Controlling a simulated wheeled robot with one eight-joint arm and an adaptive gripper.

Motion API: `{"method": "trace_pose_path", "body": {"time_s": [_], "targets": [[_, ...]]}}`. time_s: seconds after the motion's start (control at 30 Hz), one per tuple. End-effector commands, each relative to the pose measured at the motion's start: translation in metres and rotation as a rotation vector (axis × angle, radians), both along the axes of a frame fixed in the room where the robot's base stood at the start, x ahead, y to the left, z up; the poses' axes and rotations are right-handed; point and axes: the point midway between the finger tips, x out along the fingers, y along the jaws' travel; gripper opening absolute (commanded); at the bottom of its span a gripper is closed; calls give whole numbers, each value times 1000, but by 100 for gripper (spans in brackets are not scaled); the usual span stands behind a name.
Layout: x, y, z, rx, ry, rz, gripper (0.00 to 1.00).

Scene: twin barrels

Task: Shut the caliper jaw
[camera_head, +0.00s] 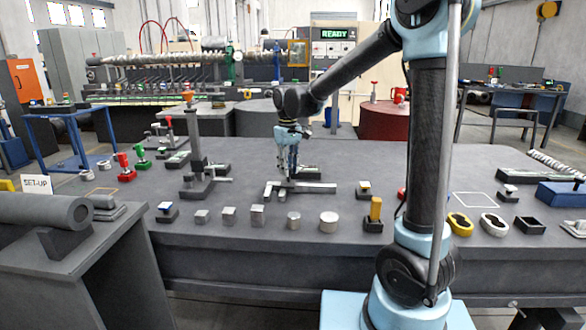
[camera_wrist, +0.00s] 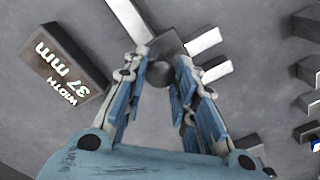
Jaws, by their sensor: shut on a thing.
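The caliper (camera_head: 318,188) is a grey metal tool lying on the dark table in the head view, below my gripper (camera_head: 291,174). In the wrist view, my gripper (camera_wrist: 164,58) has its blue fingers on either side of a dark round knob (camera_wrist: 166,73) and is shut on it. Pale metal bars (camera_wrist: 204,41) of the caliper show beyond and beside the knob. A dark readout block (camera_wrist: 68,68) beside the fingers reads "WIDTH 37 mm". The fingers and knob hide part of the caliper, and the exact jaw gap cannot be told.
Several metal blocks and cylinders (camera_head: 328,222) line the table's front edge. A dark upright stand (camera_head: 195,155) is left of the caliper. A yellow peg (camera_head: 375,209) and yellow and white rings (camera_head: 460,223) stand to the right. Bare table lies behind the caliper.

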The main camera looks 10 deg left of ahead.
Motion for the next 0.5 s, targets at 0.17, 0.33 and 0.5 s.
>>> {"method": "trace_pose_path", "body": {"time_s": [0.17,0.33,0.5], "targets": [[0,31,1,1,-3,2,7],[-1,37,0,2,-3,0,7],[-2,38,0,3,-3,1,7]]}}
